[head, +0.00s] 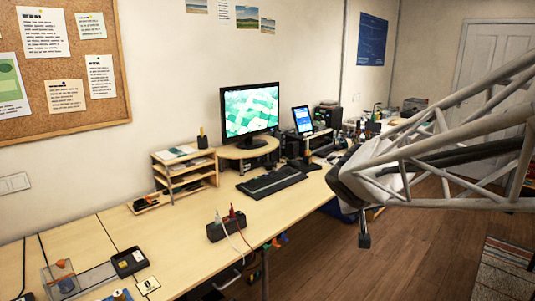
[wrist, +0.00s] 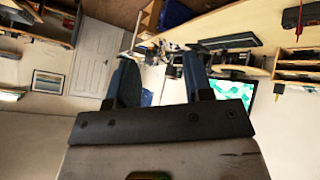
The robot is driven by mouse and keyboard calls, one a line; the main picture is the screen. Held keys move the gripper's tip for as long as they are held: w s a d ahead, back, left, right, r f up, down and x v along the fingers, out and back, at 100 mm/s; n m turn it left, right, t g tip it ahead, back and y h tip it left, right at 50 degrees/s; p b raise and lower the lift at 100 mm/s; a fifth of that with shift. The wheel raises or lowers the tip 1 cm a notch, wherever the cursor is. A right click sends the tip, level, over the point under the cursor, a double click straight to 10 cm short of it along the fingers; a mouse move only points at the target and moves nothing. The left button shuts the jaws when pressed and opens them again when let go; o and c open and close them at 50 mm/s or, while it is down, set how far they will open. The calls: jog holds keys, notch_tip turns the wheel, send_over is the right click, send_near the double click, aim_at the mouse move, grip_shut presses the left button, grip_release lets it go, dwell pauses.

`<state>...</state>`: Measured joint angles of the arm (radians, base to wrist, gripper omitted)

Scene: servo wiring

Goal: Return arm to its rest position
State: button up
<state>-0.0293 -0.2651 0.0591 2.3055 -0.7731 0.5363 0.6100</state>
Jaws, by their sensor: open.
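My gripper (wrist: 161,72) shows in the wrist view as two dark blue-grey fingers, spread apart with nothing between them. The wrist picture is upside down, with the desk along its top. In the head view my pale lattice arm (head: 450,150) comes in from the right and reaches to the desk's right side. A dark part (head: 364,240) hangs below the arm's end over the floor; the fingers cannot be clearly made out there. My gripper touches nothing that I can see.
A dark box (head: 228,228) with a red and a white lead stands at the desk's front edge. Behind it are a keyboard (head: 272,182), a monitor (head: 249,110) and a wooden shelf (head: 186,172). Orange and blue parts (head: 62,276) lie front left. The wooden floor (head: 420,250) is mostly clear.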

jog(key=s+a+f+g+y, duration=0.2)
jog(key=s, duration=1.1)
jog(key=s+a+f+g+y, duration=0.2)
jog(key=s, duration=1.1)
jog(key=shift+a+f+g, duration=0.15)
jog(key=shift+f+g, duration=0.15)
jog(key=shift+w, duration=0.1)
